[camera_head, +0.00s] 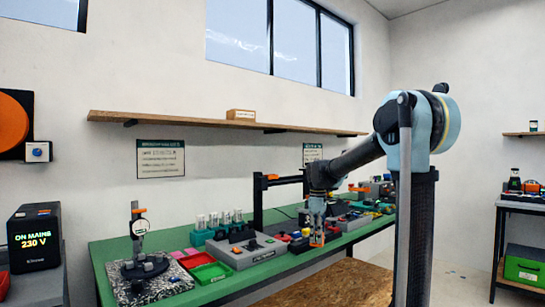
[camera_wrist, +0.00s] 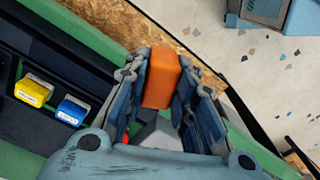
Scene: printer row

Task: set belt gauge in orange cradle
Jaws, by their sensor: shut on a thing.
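My gripper (camera_head: 317,238) is low over the front edge of the green bench, right of the middle. In the wrist view, my gripper (camera_wrist: 165,85) is shut on an upright, rounded orange block (camera_wrist: 161,78). A little orange shows between the fingers in the head view. I cannot tell whether this block is the belt gauge; its lower end is hidden. A pale grey shape (camera_wrist: 160,132) lies below it between the fingers. I cannot make out an orange cradle for certain; a small orange thing (camera_head: 360,188) lies farther along the bench, behind my arm.
The green bench (camera_head: 225,287) carries a grey control box (camera_head: 245,251), a red tray (camera_head: 196,260), a green tray (camera_head: 210,273) and a dial stand (camera_head: 138,235). A yellow block (camera_wrist: 33,90) and a blue block (camera_wrist: 72,110) sit in a dark holder beside my gripper. A shelf hangs above.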

